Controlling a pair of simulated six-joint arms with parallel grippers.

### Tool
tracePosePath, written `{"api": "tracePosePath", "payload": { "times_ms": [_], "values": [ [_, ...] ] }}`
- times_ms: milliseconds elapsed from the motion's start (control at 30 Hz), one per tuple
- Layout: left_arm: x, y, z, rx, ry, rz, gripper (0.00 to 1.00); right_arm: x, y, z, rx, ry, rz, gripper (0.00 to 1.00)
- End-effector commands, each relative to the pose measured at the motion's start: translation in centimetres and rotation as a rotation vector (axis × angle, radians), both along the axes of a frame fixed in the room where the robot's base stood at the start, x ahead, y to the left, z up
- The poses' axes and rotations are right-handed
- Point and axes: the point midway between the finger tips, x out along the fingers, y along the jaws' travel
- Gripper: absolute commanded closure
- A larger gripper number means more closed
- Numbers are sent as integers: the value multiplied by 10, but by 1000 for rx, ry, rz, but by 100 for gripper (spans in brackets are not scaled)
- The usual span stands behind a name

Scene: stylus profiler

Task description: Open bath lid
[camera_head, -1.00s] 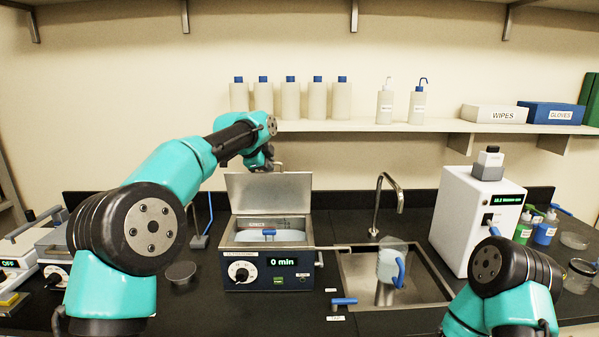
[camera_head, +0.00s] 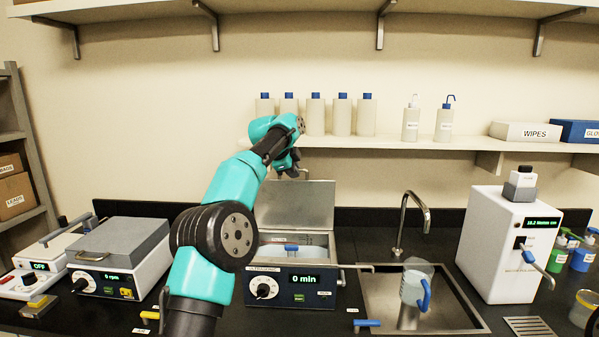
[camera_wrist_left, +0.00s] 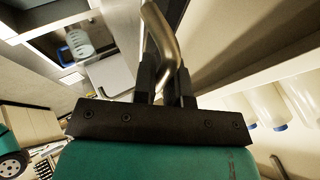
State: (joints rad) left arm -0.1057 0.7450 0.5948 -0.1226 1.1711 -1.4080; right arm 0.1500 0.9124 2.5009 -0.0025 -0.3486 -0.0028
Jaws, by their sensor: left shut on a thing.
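The ultrasonic bath (camera_head: 291,287) stands on the bench left of the sink, its display reading 0 min. Its metal lid (camera_head: 297,208) stands raised, roughly upright, at the back of the tank. The tank is uncovered and shows pale liquid with a blue-handled item (camera_head: 291,248) in it. My left gripper (camera_head: 297,173) is at the lid's top edge. In the left wrist view, my left gripper (camera_wrist_left: 165,82) is shut on the curved metal lid handle (camera_wrist_left: 163,38). My right gripper is out of view.
The sink (camera_head: 450,315) holds a clear jug (camera_head: 413,285) with a blue handle, by the tap (camera_head: 411,215). A white water unit (camera_head: 507,245) stands right. A grey-lidded device (camera_head: 118,255) stands left. The shelf (camera_head: 400,143) with bottles is behind the lid.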

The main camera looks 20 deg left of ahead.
Motion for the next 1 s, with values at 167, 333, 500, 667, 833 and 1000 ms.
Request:
{"api": "tracePosePath", "payload": {
  "times_ms": [167, 333, 500, 667, 833, 1000],
  "values": [
    [0, 0, 0, -1, 0, 2, 100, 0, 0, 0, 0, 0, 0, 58],
    [0, 0, 0, -1, 0, 2, 79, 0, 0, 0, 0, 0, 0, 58],
    [0, 0, -1, -1, 0, 1, 63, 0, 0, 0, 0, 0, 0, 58],
    [0, 0, -2, 0, 3, 0, 63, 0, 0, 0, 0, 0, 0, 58],
    [0, 0, -3, 1, 5, 0, 63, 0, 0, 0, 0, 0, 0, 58],
    [-5, 2, 4, 1, 5, 0, 63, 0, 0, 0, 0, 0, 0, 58]
  ]
}}
